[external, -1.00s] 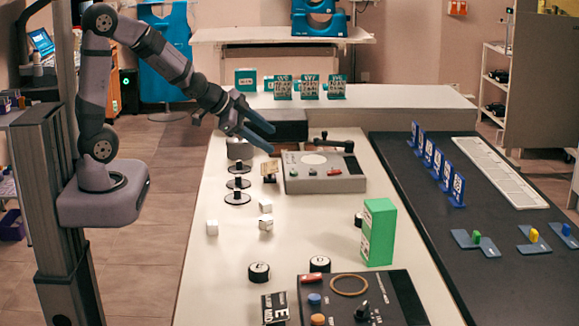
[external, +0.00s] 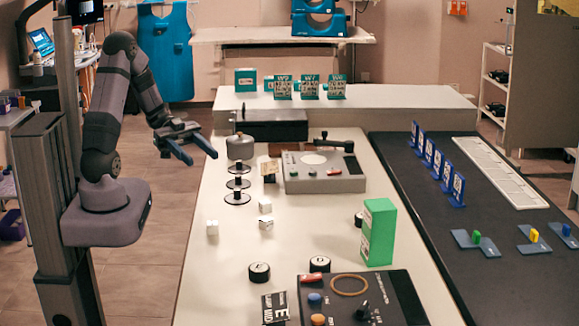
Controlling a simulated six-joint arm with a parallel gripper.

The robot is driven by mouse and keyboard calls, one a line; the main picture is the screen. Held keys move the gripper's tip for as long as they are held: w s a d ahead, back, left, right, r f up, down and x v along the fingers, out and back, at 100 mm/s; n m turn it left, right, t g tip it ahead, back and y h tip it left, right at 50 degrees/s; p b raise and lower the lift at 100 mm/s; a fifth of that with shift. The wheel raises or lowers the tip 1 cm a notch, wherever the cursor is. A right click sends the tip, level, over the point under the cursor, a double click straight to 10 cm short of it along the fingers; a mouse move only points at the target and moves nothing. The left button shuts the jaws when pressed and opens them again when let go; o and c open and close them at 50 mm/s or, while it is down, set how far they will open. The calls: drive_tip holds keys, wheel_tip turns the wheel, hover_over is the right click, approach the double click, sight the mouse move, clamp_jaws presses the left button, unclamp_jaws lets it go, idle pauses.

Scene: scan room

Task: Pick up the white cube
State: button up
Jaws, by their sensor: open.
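I cannot tell which one the task means. My gripper (external: 203,159) is open and empty, its blue fingers spread, in the air around the table's left edge, behind and above the cubes. It touches none of them.
A black tiered stand (external: 238,184) stands behind the cubes, near a grey pot (external: 240,147). A grey device (external: 325,172) is at the back right. Black round pieces (external: 259,272) and a green box (external: 378,232) are nearer the front. The table around the cubes is mostly clear.

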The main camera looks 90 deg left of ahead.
approach(212, 223)
drive_tip(key=shift+w+d+f, duration=0.65)
drive_tip(key=shift+w+d, duration=0.1)
drive_tip(key=shift+w, duration=0.2)
drive_tip(key=shift+s+d+r+p+x, duration=0.1)
drive_tip(key=shift+p+x, duration=0.3)
drive_tip(key=shift+x, duration=0.7)
drive_tip(key=shift+s+d+r+p+x, duration=0.1)
drive_tip(key=shift+p+x, duration=0.25)
drive_tip(key=shift+x, duration=0.75)
drive_tip(key=shift+s+d+r+p+x, duration=0.1)
drive_tip(key=shift+p+x, duration=0.3)
drive_tip(key=shift+x, duration=0.7)
drive_tip(key=shift+w+d+f, duration=0.15)
drive_tip(key=shift+w+d, duration=0.1)
drive_tip(key=shift+w, duration=0.05)
drive_tip(key=c, duration=1)
